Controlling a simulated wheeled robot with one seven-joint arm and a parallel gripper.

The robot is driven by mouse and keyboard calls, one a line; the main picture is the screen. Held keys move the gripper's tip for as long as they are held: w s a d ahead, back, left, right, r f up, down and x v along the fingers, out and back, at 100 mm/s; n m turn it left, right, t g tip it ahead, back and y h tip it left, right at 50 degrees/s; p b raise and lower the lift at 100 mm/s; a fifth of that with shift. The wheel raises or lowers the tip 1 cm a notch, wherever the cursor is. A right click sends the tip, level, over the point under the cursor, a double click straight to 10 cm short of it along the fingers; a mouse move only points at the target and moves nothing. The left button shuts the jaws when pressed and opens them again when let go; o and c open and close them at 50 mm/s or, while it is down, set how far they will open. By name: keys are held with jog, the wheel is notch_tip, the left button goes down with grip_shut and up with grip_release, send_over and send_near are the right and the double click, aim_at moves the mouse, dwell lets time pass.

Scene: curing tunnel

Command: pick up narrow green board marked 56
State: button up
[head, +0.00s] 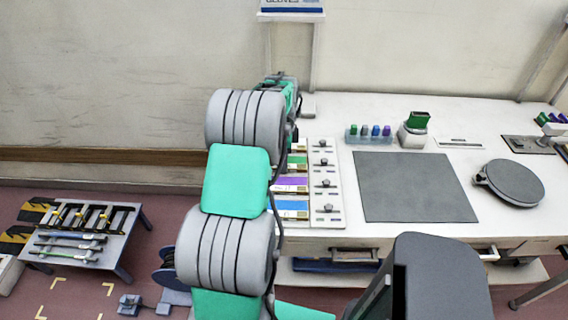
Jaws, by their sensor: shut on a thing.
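My arm rises through the middle of the head view and hides what lies behind it. My gripper's fingers do not show; they are hidden behind the arm links or out of sight. A green strip (297,160) shows in the panel of coloured strips just right of my arm, above a purple strip (291,184) and a blue strip (292,206). The arm covers their left ends. No number 56 is readable, so I cannot tell which green piece is the narrow board.
The white bench (350,112) holds a dark grey mat (415,187), a round dark plate (513,183), a green-topped white device (414,130) and a tray of small coloured bottles (368,135). A low rack (120,250) stands on the floor at left, near a blue reel (170,272).

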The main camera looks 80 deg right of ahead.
jog(key=shift+c, duration=0.7)
jog(key=shift+r, duration=0.1)
